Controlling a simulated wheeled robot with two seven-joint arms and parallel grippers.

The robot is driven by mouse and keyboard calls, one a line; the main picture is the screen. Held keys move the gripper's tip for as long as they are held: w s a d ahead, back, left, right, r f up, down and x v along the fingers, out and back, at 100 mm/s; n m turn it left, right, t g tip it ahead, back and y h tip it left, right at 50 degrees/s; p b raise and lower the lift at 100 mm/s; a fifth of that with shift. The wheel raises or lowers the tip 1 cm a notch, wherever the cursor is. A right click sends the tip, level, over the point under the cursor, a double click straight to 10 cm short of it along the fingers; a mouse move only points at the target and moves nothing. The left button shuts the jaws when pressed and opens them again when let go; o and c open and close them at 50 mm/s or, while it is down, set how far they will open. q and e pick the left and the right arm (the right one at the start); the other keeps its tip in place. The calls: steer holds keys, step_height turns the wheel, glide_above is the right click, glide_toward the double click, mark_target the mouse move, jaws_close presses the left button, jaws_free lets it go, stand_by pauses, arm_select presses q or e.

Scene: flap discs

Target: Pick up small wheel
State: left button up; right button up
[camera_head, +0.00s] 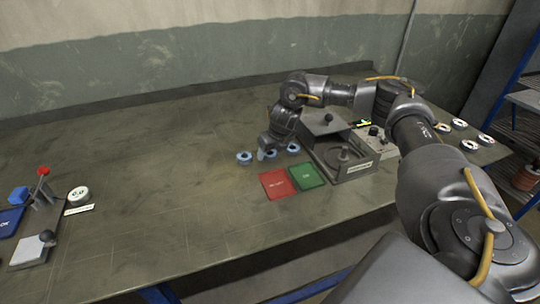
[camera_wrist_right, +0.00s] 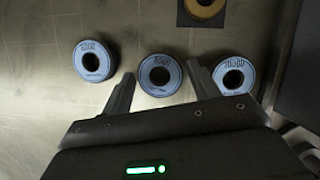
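Three small blue-rimmed wheels lie in a row on the table. The left wheel (camera_head: 244,158) and the right wheel (camera_head: 293,148) show in the head view; the middle one is partly hidden by my right gripper (camera_head: 266,150). In the right wrist view, the middle wheel (camera_wrist_right: 160,91) lies between the two spread fingers of my right gripper (camera_wrist_right: 160,69), with a gap on each side. The left wheel (camera_wrist_right: 92,47) and the right wheel (camera_wrist_right: 235,94) lie just outside the fingers. My right gripper is open and empty. My left gripper is out of view.
A red pad (camera_head: 279,184) and a green pad (camera_head: 307,176) lie in front of the wheels. A grey box-like fixture (camera_head: 356,170) stands close on the right. Several pale wheels (camera_head: 459,124) lie at the far right. The table's middle left is clear.

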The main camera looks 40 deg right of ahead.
steer(key=c, duration=0.7)
